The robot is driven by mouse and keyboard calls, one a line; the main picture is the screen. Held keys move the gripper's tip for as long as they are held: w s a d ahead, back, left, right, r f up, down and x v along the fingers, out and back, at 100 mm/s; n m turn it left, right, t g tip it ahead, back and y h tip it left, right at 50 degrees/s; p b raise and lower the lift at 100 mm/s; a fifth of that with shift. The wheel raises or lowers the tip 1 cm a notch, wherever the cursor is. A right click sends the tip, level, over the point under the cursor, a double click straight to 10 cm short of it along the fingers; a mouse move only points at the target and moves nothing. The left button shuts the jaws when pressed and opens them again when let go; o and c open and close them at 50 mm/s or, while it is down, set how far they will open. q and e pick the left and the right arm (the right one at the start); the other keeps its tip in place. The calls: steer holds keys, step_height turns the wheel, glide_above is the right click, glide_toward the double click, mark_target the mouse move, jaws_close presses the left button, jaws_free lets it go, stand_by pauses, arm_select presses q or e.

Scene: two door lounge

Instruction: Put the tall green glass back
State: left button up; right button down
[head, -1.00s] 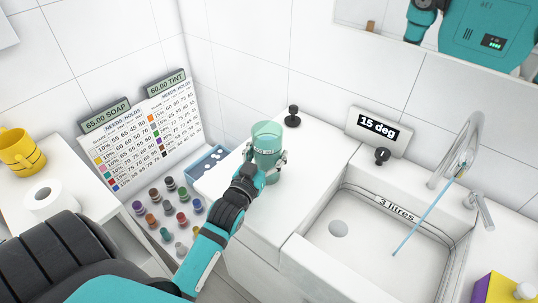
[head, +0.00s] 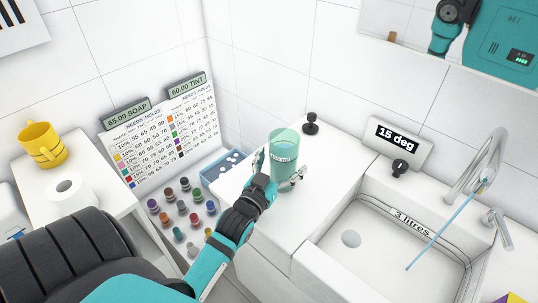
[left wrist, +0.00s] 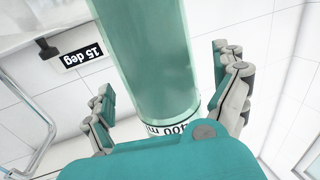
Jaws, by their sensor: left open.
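The tall green glass (head: 284,150), see-through with a white label band, stands upright on the white counter left of the sink. My left gripper (head: 279,173) is open, with a finger on either side of the glass. In the left wrist view the glass (left wrist: 150,55) rises between the spread fingers, and a gap shows on both sides. Part of a label reading "400 m" shows low on it. The glass's base is partly hidden by the gripper. My right gripper is not in view.
The sink (head: 350,262) with its tap (head: 485,165) lies to the right. A black knob (head: 311,123) stands behind the glass. A blue tray (head: 226,165) and several small bottles (head: 183,210) are to the left. A yellow mug (head: 42,145) sits on a side table.

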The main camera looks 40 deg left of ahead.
arm_select(q)
steer(key=s, duration=0.3)
steer(key=s+d+b, duration=0.1)
steer(key=s, duration=0.6)
steer(key=shift+s+d+r, duration=0.1)
steer(key=shift+d, duration=0.2)
